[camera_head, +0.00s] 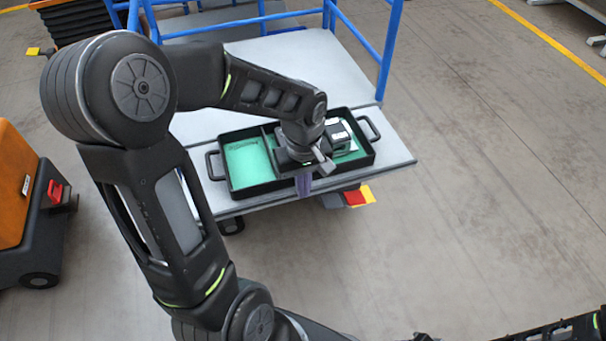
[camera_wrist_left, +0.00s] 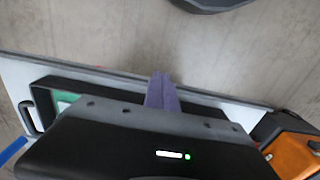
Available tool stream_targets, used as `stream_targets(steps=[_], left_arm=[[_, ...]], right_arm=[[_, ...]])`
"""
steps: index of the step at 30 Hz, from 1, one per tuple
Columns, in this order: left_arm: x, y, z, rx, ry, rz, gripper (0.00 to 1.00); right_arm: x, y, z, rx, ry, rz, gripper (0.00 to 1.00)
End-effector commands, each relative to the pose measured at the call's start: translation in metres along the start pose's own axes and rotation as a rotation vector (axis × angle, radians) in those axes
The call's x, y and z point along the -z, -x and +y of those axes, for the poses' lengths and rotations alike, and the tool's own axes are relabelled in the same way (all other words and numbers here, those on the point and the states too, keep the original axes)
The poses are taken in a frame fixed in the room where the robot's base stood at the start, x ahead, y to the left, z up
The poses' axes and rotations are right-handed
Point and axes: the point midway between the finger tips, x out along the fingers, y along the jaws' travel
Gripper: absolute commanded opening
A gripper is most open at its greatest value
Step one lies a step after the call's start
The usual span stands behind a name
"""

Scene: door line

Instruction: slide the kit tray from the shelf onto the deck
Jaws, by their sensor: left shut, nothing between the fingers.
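The kit tray (camera_head: 275,193) is a black two-part tray with green lining and a black handle at each end. It rests flat on the front part of a grey surface (camera_head: 395,165). A grey and black item (camera_head: 338,135) lies in its right part. My left gripper (camera_head: 303,185) is shut and empty, its purple fingers pointing down at the tray's near wall; I cannot tell if they touch it. My left wrist hides the tray's middle. In the left wrist view the fingers (camera_wrist_left: 162,92) stand over the edge, with a tray handle (camera_wrist_left: 30,117) at left.
Blue rails (camera_head: 390,50) stand around the back of the grey surface. Red and yellow pieces (camera_head: 357,196) show under its front edge. An orange and black machine (camera_head: 25,200) stands at left. The floor (camera_head: 480,180) at right is clear. Part of my right arm shows at bottom right.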

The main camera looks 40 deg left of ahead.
Motion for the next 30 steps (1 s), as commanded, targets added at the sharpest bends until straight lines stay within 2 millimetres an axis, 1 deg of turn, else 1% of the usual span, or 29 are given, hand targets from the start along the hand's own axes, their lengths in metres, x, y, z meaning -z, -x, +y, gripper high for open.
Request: stream_targets(steps=[1,3,4,6,9,14,25,28,30], left_arm=[[-0.001,-0.013,-0.001,0.004,0.0,-0.003,0.0],[0.002,-0.023,-0.001,0.001,0.002,-0.002,0.0],[0.009,-0.019,0.0,0.0,0.005,0.0,0.0],[0.021,-0.018,0.0,-0.001,0.005,0.001,0.0],[0.032,-0.018,0.0,-0.001,0.002,0.0,0.0],[0.04,-0.018,0.0,-0.001,0.001,0.0,0.0],[0.042,-0.018,0.0,-0.001,0.001,0.0,0.0],[0.052,-0.017,0.001,-0.001,0.002,-0.001,0.0],[0.066,-0.017,0.001,-0.001,0.003,0.0,0.0]], right_arm=[[0.0,-0.004,0.002,0.0,0.0,0.0,0.34],[0.0,-0.005,0.002,0.0,0.0,0.0,0.34],[0.0,-0.003,0.001,0.0,0.0,0.0,0.34],[0.0,-0.002,0.001,0.0,0.0,0.0,0.34],[0.0,-0.002,0.001,0.0,0.0,0.0,0.34],[0.0,-0.001,0.001,0.0,0.0,0.0,0.34],[0.0,-0.001,0.0,0.0,0.0,0.0,0.34],[0.0,0.001,0.0,0.0,0.0,0.0,0.34],[0.0,0.003,-0.001,0.0,0.0,0.0,0.34]])
